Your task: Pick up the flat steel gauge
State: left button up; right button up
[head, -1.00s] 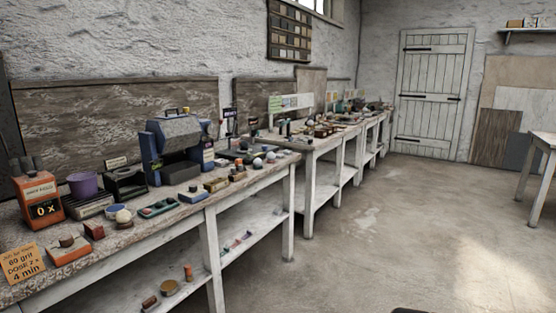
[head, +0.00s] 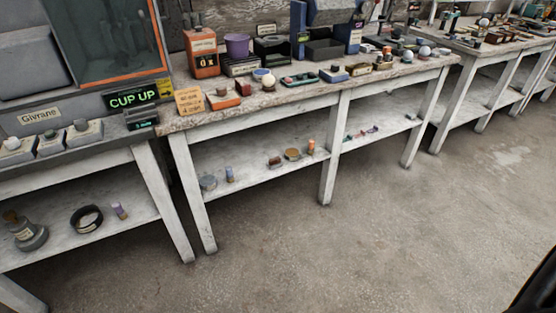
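I cannot make out a flat steel gauge for certain in the head view. Many small items lie on the long worktable (head: 290,110), too small to tell apart. Small coloured pieces (head: 362,133) lie on its lower shelf, and a dark flat tray (head: 387,55) sits on its top. Neither of my grippers is in view.
Left is a grey cabinet (head: 75,45) with a lit sign (head: 133,100). The concrete floor (head: 370,245) in front is clear.

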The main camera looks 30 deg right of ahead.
aim_at(276, 162)
jog(key=i+l+z, duration=0.25)
jog(key=i+l, duration=0.7)
